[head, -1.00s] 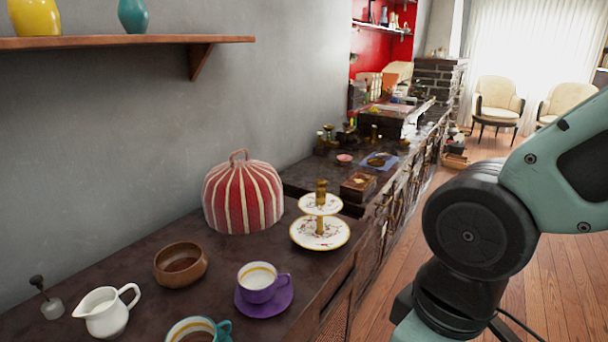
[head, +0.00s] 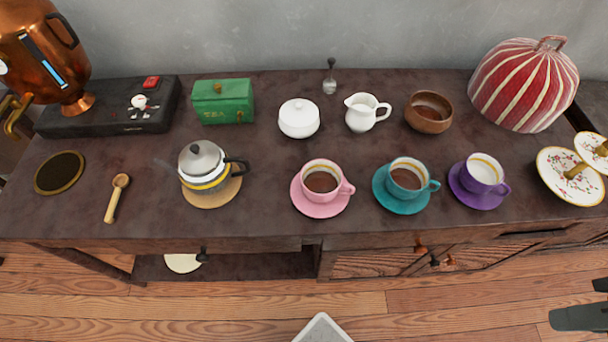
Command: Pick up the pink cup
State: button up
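The pink cup (head: 321,178) stands upright on a pink saucer (head: 312,208) near the front edge of the counter, at the middle of the head view. It holds a brown drink, and its handle points right. Dark parts of what looks like my gripper (head: 590,303) show at the lower right edge, over the floor. They are well to the right of the pink cup and apart from it. Most of the gripper is cut off by the frame, so its opening is not clear.
A teal cup (head: 407,178) and a purple cup (head: 483,172) stand right of it on saucers. Left is a kettle (head: 203,165) on a round mat. Behind are a white sugar bowl (head: 299,118) and a creamer (head: 364,112). The counter's front strip is clear.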

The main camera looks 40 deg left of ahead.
aim_at(321, 180)
jog(key=j+u, duration=0.1)
jog(key=u, duration=0.3)
jog(key=i+u, duration=0.15)
jog(key=u, duration=0.25)
jog(key=i+u, duration=0.1)
jog(key=u, duration=0.65)
jog(key=i+j, duration=0.05)
jog(key=i, duration=0.05)
